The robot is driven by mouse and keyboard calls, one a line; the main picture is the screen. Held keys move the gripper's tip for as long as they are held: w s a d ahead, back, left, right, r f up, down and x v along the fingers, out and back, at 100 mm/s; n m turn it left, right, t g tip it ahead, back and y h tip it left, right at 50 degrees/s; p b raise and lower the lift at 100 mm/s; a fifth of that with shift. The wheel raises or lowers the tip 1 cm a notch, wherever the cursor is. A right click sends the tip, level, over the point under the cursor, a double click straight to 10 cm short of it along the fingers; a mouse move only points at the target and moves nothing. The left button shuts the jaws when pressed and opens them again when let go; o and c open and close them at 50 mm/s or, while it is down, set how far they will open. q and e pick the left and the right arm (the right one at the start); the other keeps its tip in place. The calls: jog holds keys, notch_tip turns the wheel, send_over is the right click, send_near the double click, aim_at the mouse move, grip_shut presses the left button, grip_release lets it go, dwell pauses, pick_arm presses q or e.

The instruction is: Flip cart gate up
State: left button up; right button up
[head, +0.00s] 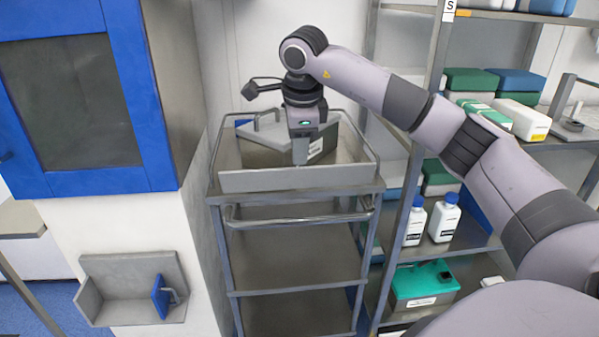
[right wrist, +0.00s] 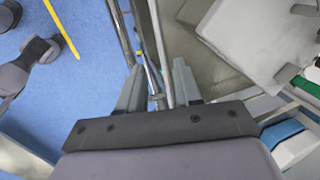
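A metal cart (head: 297,284) stands between the blue cabinet and the shelves. Its top tray has a raised rail on the sides and back. The gate, a light grey panel (head: 260,181), runs along the front edge of the top and looks upright. My right gripper (head: 300,160) points down at the middle of the gate's top edge; contact is unclear. In the right wrist view my right gripper (right wrist: 157,86) has its fingers spread apart, with thin metal edges of the cart (right wrist: 160,50) passing between them. My left gripper is not in view.
A grey box (head: 272,150) lies on the cart top behind the gate. A front handle bar (head: 290,218) sits below it. The blue cabinet (head: 165,90) is close on the left; shelves with bottles (head: 445,217) and a green box (head: 424,284) stand on the right.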

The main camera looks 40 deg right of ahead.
aim_at(299, 169)
jog(key=x, duration=0.7)
jog(key=shift+d, duration=0.25)
grip_shut()
